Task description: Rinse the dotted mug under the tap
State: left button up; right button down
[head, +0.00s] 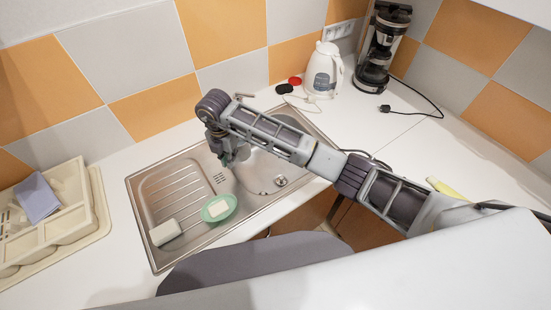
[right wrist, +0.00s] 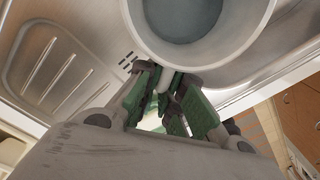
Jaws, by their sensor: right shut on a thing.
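My right gripper (head: 226,152) reaches over the steel sink (head: 158,192), near the left side of its basin. In the right wrist view its green-padded fingers (right wrist: 166,92) are closed around the handle of a pale mug (right wrist: 258,42). The mug's round mouth faces this camera and its inside looks grey-blue. No dots show on the part in view. In the head view the mug is hidden by my gripper and arm. The tap is mostly hidden behind my right arm; I cannot make out its spout. My left gripper is not in view.
A green dish (head: 228,213) with a pale block and a whitish sponge-like block (head: 165,232) sit on the drainer side. A cream rack (head: 80,208) stands at left. A white kettle (head: 325,75) and a coffee maker (head: 385,50) stand at the back right.

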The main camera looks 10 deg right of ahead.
jog(key=shift+r, duration=1.3)
jog(key=shift+s+f, duration=0.1)
dwell(0.4)
